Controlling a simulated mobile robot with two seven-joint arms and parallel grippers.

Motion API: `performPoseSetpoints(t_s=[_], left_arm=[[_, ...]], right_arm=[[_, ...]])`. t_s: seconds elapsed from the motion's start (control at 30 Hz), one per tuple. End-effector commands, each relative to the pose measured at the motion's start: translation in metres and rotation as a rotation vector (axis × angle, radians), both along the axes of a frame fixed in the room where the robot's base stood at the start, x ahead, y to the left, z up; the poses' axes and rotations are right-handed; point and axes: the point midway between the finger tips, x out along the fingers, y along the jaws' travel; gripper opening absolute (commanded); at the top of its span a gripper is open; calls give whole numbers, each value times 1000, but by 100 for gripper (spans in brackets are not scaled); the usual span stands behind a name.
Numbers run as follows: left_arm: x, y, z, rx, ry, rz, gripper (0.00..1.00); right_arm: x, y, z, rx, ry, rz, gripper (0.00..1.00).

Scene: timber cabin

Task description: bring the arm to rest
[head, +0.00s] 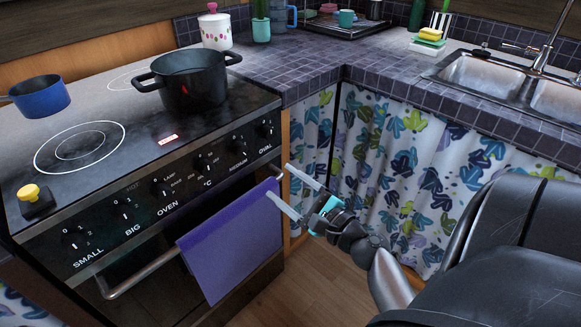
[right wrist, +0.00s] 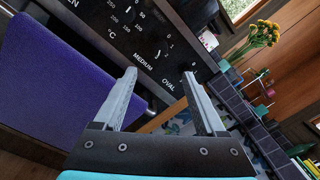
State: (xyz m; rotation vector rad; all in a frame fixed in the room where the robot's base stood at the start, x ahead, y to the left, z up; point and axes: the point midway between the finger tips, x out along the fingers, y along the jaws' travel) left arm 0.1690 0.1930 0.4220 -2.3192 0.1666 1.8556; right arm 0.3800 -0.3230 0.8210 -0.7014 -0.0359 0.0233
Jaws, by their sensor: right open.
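My right gripper (head: 279,186) is open and empty. In the head view it is in front of the stove's right end, near the right edge of the purple towel (head: 230,240). In the right wrist view its two fingers (right wrist: 164,98) point toward the oven's control panel, with nothing between them. The towel (right wrist: 55,70) hangs to the left there. My right arm comes in from the lower right of the head view. My left gripper is not in view.
The stove (head: 130,190) carries a black pot (head: 192,88) and a blue pan (head: 40,98). Its oven handle (head: 140,277) sticks out in front. A tiled counter (head: 300,62) with a sink (head: 480,78) and a leaf-print curtain (head: 400,165) is to the right. Wooden floor (head: 285,290) lies below.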

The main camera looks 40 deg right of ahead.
Motion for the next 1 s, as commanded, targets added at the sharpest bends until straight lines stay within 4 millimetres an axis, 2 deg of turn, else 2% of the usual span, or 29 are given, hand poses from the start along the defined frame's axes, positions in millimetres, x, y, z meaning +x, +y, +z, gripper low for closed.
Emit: performPoseSetpoints(t_s=[0.2,0.43,0.77,0.87,0.97,1.0], left_arm=[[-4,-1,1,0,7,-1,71],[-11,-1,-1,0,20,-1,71],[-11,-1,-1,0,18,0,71],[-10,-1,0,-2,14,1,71],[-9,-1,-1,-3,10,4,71],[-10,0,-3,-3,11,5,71]], right_arm=[[-12,0,0,0,0,0,73],[-12,0,0,0,0,0,73],[-11,0,-2,-2,4,0,73],[-9,3,-18,-39,46,2,73],[-7,12,-58,-137,150,20,73],[-7,18,-80,-196,209,36,73]])
